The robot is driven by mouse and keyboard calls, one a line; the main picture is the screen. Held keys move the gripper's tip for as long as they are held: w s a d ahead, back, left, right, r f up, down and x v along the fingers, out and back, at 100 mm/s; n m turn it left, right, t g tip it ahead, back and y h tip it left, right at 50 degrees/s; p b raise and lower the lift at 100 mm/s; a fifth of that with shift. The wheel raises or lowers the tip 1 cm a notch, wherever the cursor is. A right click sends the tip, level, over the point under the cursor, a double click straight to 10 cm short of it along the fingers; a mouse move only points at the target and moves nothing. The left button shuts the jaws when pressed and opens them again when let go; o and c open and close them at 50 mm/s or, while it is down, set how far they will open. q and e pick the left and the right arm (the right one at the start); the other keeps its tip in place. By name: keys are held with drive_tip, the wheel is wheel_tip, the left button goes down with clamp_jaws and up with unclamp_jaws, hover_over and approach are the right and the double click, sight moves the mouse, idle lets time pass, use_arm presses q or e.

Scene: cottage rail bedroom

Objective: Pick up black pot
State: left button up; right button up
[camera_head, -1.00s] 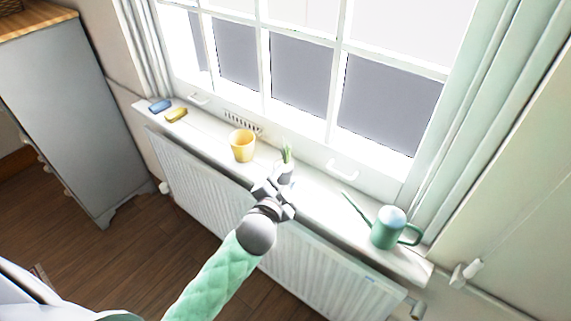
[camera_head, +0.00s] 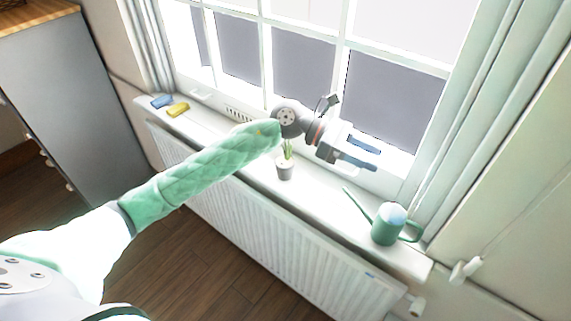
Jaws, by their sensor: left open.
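A small pot (camera_head: 285,170) with a green plant stands upright on the windowsill, below my left forearm and wrist. It looks grey and pale here, and I see no clearly black pot. My left gripper (camera_head: 372,156) is open and empty, with its fingers pointing right. It is in front of the window, above and to the right of the small pot and apart from it. My right gripper is not in view.
A green watering can (camera_head: 388,223) stands at the sill's right end. Blue (camera_head: 161,102) and yellow (camera_head: 178,110) blocks lie at the left end of the windowsill (camera_head: 325,200). A radiator (camera_head: 270,240) is below. A grey cabinet (camera_head: 55,110) stands at left.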

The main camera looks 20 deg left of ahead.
use_arm(q)
drive_tip(key=w+a+f+m+y, duration=0.4)
drive_tip(key=a+y, duration=0.3)
drive_tip(key=a, duration=0.2)
drive_tip(key=t+y, duration=0.1)
drive_tip(key=y, duration=0.6)
hover_over(289, 159)
drive_tip(key=w+a, duration=0.1)
drive_tip(key=shift+r+m, duration=0.3)
drive_tip(key=shift+r, duration=0.05)
drive_tip(key=shift+w+a, duration=0.1)
drive_tip(key=shift+a, duration=0.2)
drive_tip(key=shift+d+f+p, duration=0.2)
drive_tip(key=shift+f+p, duration=0.45)
drive_tip(key=shift+f, duration=0.6)
drive_tip(key=f+p, duration=0.3)
drive_tip(key=f, duration=0.1)
drive_tip(key=shift+d, duration=0.35)
drive_tip(key=shift+f, duration=0.55)
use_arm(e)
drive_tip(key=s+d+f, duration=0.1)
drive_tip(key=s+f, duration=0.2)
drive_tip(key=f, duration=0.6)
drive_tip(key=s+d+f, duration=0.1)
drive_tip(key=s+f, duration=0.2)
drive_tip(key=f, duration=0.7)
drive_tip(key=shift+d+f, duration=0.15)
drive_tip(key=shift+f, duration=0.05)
